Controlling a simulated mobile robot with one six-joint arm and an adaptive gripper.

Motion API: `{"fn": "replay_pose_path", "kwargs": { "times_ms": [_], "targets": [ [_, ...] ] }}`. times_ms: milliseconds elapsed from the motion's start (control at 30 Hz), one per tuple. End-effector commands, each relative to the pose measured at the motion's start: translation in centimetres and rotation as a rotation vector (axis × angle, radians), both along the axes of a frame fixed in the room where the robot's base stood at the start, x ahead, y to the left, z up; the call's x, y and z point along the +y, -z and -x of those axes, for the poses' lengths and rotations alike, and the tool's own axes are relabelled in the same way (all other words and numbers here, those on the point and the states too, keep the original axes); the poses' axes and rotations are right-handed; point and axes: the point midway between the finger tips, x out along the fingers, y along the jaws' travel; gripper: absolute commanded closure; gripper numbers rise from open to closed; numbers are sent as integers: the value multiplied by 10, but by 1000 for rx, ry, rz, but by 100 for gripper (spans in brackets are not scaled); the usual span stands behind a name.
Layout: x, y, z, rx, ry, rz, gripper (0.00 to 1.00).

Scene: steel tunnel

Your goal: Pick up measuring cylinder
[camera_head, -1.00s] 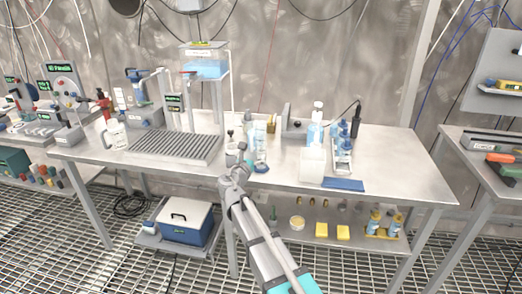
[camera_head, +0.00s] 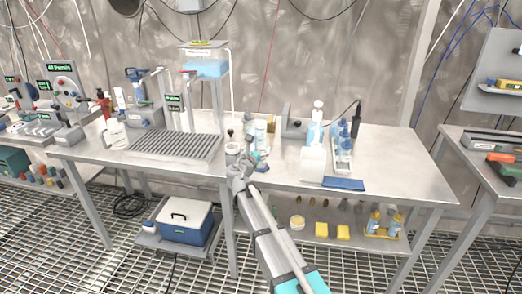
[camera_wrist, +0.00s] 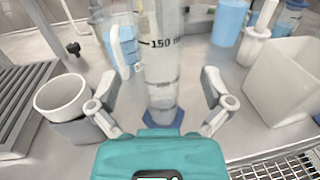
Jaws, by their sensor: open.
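The measuring cylinder (camera_wrist: 162,75) is clear with dark graduation marks reading 150 and a blue foot (camera_wrist: 164,122). It stands upright on the steel bench in the wrist view, straight ahead of my gripper. My gripper (camera_wrist: 162,98) is open, with one finger on each side of the cylinder's lower part. I cannot tell whether either finger touches it. In the head view my gripper (camera_head: 240,172) is at the bench's front edge, and the arm and nearby items largely hide the cylinder.
A white cup (camera_wrist: 62,97) stands close to the left finger. A white open container (camera_wrist: 285,80) stands to the right. A wash bottle (camera_wrist: 122,45) and a blue beaker (camera_wrist: 229,22) are behind. A ribbed drain rack (camera_head: 172,148) lies to the left on the bench (camera_head: 395,170).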

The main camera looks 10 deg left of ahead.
Motion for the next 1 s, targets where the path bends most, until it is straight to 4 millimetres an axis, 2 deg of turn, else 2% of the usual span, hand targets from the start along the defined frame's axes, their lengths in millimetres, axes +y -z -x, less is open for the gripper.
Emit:
{"fn": "replay_pose_path", "kwargs": {
  "times_ms": [100, 300, 867, 1000],
  "targets": [
    [-1, 2, -17, 0, 0, 0, 0],
    [-4, 1, -30, 0, 1, 0, 0],
    [-4, 1, -31, 0, 0, 0, 0],
    [-4, 1, -31, 0, 0, 0, 22]
  ]
}}
